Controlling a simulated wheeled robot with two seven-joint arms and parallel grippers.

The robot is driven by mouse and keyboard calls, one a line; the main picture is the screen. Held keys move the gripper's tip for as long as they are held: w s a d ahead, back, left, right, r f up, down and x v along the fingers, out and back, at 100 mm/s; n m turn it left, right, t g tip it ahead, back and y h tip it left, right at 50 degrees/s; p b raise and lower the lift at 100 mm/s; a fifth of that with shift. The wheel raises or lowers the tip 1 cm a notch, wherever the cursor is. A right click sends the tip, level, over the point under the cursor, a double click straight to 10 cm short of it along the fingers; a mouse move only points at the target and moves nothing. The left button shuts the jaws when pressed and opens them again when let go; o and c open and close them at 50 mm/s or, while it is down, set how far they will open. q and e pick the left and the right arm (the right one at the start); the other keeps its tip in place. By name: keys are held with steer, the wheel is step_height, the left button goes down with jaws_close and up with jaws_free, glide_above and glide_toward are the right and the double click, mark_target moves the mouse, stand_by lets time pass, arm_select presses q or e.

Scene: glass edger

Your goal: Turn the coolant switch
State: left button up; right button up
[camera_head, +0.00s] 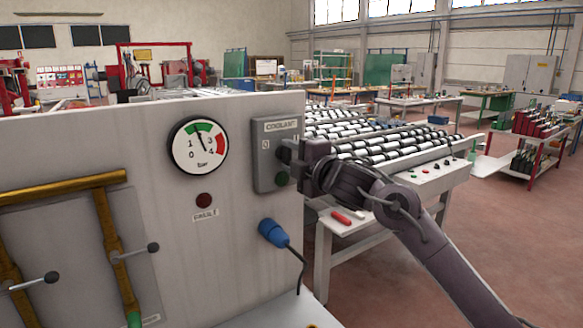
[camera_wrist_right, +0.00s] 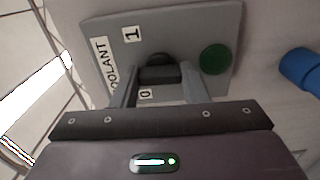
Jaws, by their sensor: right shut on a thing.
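The coolant switch is a grey box (camera_head: 263,183) labelled COOLANT at the right end of the grey panel. Its dark knob (camera_wrist_right: 160,60) shows in the wrist view, with marks 1 and 0 beside it and a green round button (camera_wrist_right: 214,59) nearby. My right gripper (camera_head: 289,153) reaches in from the right at the box. In the wrist view my right gripper (camera_wrist_right: 160,76) is shut on the knob, one finger on each side. The fingers hide part of the knob, and I cannot tell its exact setting. My left gripper is out of view.
Left of the box are a pressure gauge (camera_head: 199,146) and a dark red lamp (camera_head: 204,200). Below is a blue plug (camera_head: 272,233) with a hanging cable. Brass pipes (camera_head: 110,235) with levers are at lower left. A roller table (camera_head: 400,150) stands behind my right arm.

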steer(key=n+b, duration=0.1)
steer(key=n, duration=0.1)
steer(key=n+b, duration=0.2)
steer(key=shift+f+n, duration=0.2)
steer(key=shift+n, duration=0.1)
steer(key=shift+r+n+b, duration=0.1)
steer(key=shift+n+b, duration=1.05)
steer(key=shift+n, duration=0.65)
steer(key=o, duration=1)
steer(key=shift+r, duration=0.1)
steer(key=b+v, duration=0.2)
steer(key=v, duration=0.5)
steer(key=shift+s+d+b, duration=0.25)
steer(key=shift+s+b, duration=0.05)
steer(key=shift+s, duration=0.05)
